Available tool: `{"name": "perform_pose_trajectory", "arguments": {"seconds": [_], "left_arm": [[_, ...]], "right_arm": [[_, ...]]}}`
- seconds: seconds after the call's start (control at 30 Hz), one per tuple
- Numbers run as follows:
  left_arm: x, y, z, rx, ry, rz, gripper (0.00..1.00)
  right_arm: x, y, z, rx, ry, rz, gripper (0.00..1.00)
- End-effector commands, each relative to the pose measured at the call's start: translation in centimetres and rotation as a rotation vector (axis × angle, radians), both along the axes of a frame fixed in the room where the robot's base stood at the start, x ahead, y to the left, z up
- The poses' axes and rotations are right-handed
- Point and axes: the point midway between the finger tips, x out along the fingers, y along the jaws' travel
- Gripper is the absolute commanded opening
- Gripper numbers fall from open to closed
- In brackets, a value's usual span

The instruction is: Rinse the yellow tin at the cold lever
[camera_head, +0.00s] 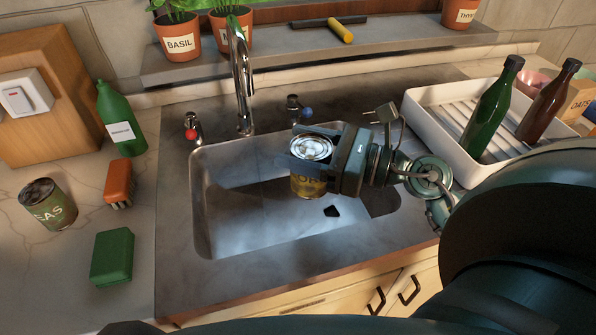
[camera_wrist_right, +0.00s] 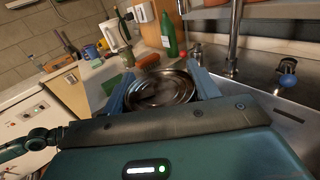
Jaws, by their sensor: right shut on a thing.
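The yellow tin (camera_head: 309,184) is upright in my right gripper (camera_head: 312,147), which is shut around it over the right part of the sink basin (camera_head: 225,225). The tin's metal top (camera_wrist_right: 160,88) shows between the fingers in the right wrist view. The cold lever, with a blue knob (camera_head: 306,112), stands behind the sink, just behind the tin; it also shows in the right wrist view (camera_wrist_right: 287,80). The chrome tap (camera_head: 243,85) stands behind the basin, left of the tin. The red-knobbed lever (camera_head: 191,134) is left of the tap. My left gripper is not in view.
A green tin (camera_head: 48,205), a brush (camera_head: 118,183), a green sponge (camera_head: 112,256) and a green bottle (camera_head: 121,118) stand left of the sink. A white drying rack (camera_head: 425,112) with bottles is at right. Potted herbs line the shelf (camera_head: 290,50) behind.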

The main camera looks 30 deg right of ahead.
Motion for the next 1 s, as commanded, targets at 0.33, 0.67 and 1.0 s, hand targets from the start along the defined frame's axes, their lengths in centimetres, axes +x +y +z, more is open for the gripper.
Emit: {"name": "perform_pose_trajectory", "arguments": {"seconds": [0.33, 0.67, 1.0], "left_arm": [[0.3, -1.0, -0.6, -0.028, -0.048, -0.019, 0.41], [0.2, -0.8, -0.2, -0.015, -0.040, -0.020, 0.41], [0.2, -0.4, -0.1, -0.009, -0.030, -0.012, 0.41]], "right_arm": [[-1.5, -0.7, -0.1, -0.012, -0.022, 0.118, 0.37], [1.1, 0.5, -0.5, -0.008, -0.022, 0.116, 0.37], [4.2, 1.9, -1.3, -0.009, -0.021, 0.116, 0.37]]}}
